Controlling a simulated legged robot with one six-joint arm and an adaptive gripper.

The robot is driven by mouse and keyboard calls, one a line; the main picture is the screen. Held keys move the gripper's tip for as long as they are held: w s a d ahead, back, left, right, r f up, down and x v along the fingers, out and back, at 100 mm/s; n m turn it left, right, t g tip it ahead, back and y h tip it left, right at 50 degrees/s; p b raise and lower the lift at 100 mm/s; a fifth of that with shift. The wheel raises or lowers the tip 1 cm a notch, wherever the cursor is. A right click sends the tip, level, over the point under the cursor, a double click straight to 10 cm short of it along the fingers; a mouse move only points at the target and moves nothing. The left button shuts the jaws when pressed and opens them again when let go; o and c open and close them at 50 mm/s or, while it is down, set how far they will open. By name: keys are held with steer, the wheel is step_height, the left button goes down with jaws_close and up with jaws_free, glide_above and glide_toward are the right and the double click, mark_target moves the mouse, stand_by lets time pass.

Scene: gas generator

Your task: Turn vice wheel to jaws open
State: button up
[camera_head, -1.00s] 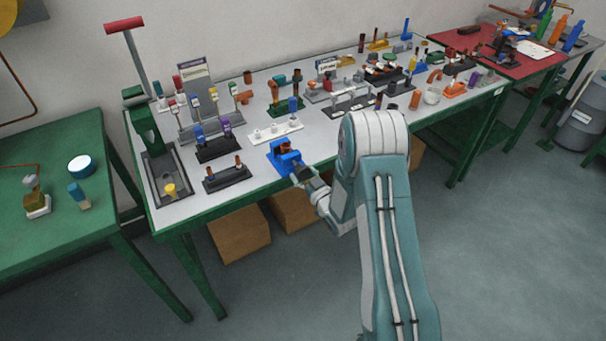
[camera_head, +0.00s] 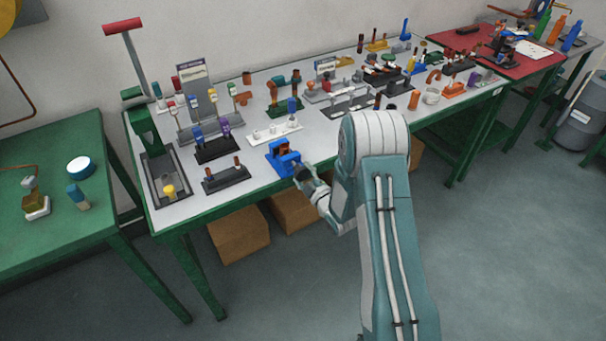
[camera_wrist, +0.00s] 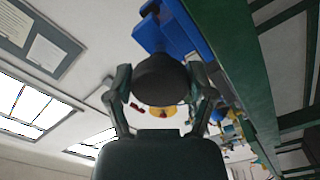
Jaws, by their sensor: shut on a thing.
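The blue vice (camera_head: 281,158) stands at the front edge of the grey-topped table, with a small orange-brown part in it. In the wrist view the vice (camera_wrist: 182,30) is at the top, tilted in the picture. Its dark round wheel (camera_wrist: 160,79) lies between the two fingers of my gripper (camera_wrist: 161,88), which is shut on it. In the head view my gripper (camera_head: 304,176) reaches the vice from the front right. The wheel is mostly hidden there by the gripper. The jaw gap is too small to judge.
A white rack (camera_head: 274,133) stands just behind the vice and a dark rack with pegs (camera_head: 226,179) to its left. Many fittings fill the table behind. Cardboard boxes (camera_head: 240,236) lie beneath the table.

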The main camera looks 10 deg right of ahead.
steer(key=shift+a+n, duration=0.1)
steer(key=shift+n, duration=0.7)
steer(key=o, duration=1.1)
steer(key=shift+a, duration=0.1)
steer(key=shift+s+d, duration=0.25)
steer(key=shift+s, duration=0.15)
steer(key=v, duration=1.1)
steer(key=shift+a, duration=0.1)
